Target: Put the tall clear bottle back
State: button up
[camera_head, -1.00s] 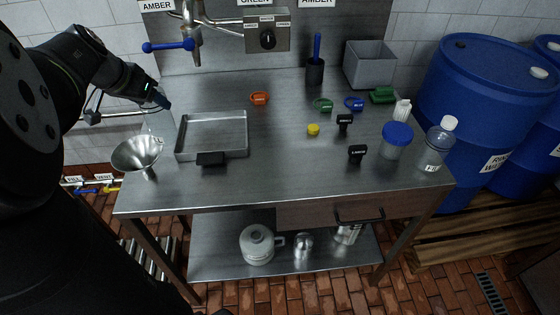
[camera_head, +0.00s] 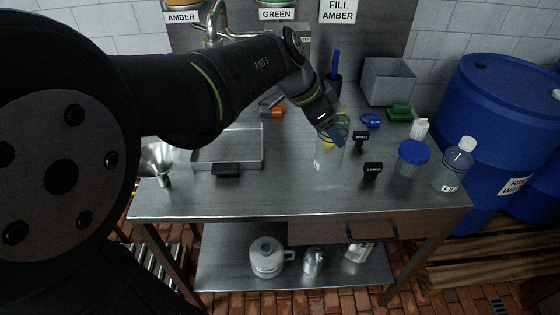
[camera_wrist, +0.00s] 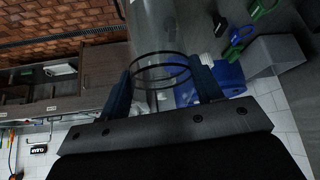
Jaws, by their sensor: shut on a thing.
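My gripper (camera_head: 335,133) is over the middle right of the steel table, with its fingers closed around a tall clear bottle (camera_head: 326,160). The bottle is see-through and hard to make out; a small pale label shows low on it. In the wrist view the clear bottle (camera_wrist: 153,25) runs between both fingers (camera_wrist: 162,88), with dark rings around it near the grip. I cannot tell whether its base touches the table. A second clear bottle (camera_head: 455,167) with a white cap and a label stands at the table's right end.
A blue-lidded jar (camera_head: 412,158) and black-handled pieces (camera_head: 372,170) stand right of the held bottle. A grey bin (camera_head: 388,82) is at the back. The front middle of the table is clear.

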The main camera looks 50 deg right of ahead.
jog(key=w+d+f, duration=0.1)
jog(key=w+f, duration=0.8)
jog(key=f, duration=0.2)
jog(key=shift+w+d+m, duration=0.15)
jog(key=shift+d+m, duration=0.1)
jog(key=shift+m, duration=0.05)
jog(key=shift+f, duration=0.2)
jog(key=o, duration=1.4)
jog(key=shift+r, duration=0.1)
